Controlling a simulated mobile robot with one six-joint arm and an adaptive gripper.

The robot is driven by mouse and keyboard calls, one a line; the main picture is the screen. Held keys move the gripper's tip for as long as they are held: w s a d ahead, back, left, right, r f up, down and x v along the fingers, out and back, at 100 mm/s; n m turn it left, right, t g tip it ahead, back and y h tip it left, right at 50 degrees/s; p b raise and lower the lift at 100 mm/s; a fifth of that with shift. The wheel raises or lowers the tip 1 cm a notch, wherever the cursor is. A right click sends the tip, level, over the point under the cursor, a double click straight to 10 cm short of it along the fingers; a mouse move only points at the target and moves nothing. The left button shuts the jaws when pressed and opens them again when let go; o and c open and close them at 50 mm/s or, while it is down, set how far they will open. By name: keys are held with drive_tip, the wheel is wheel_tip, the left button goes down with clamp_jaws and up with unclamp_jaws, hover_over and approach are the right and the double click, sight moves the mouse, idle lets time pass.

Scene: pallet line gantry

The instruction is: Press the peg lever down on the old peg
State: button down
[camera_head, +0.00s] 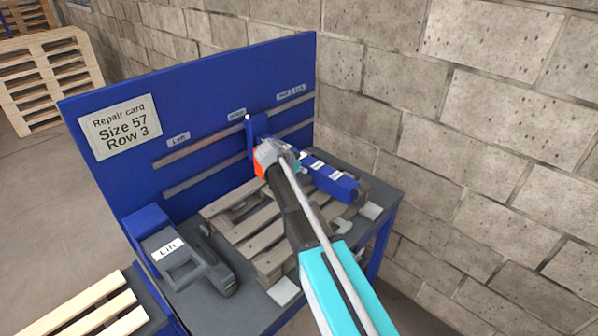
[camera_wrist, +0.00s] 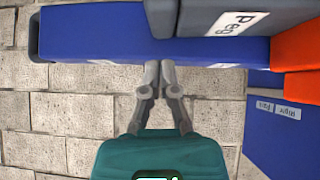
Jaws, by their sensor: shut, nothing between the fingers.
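A dark grey block labelled "Peg" (camera_wrist: 238,22) is at the top of the wrist view, on or against a long blue bar (camera_wrist: 95,35). I cannot tell which part of it is the lever. My gripper (camera_wrist: 160,66) is shut and empty, with its fingertips at the near edge of the blue bar; contact is unclear. An orange block (camera_wrist: 297,50) is at the right. In the head view, a blue unit with white labels (camera_head: 338,183) is right of my arm's end, and an orange part (camera_head: 260,165) shows beside it. The old peg is not clearly visible.
A slatted pallet (camera_head: 240,215) lies on the bench. A grey tool labelled "Lift" (camera_head: 180,262) stands at front left. Behind is a blue panel (camera_head: 215,95) with a repair card (camera_head: 121,127) reading "Size 57 Row 3". A block wall (camera_head: 480,130) closes the right side.

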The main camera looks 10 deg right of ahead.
drive_tip(key=shift+s+f+b, duration=0.1)
drive_tip(key=shift+f+b, duration=0.8)
drive_tip(key=shift+f, duration=0.25)
drive_tip(key=shift+a, duration=0.2)
drive_tip(key=shift+d, duration=0.15)
drive_tip(key=shift+f, duration=0.3)
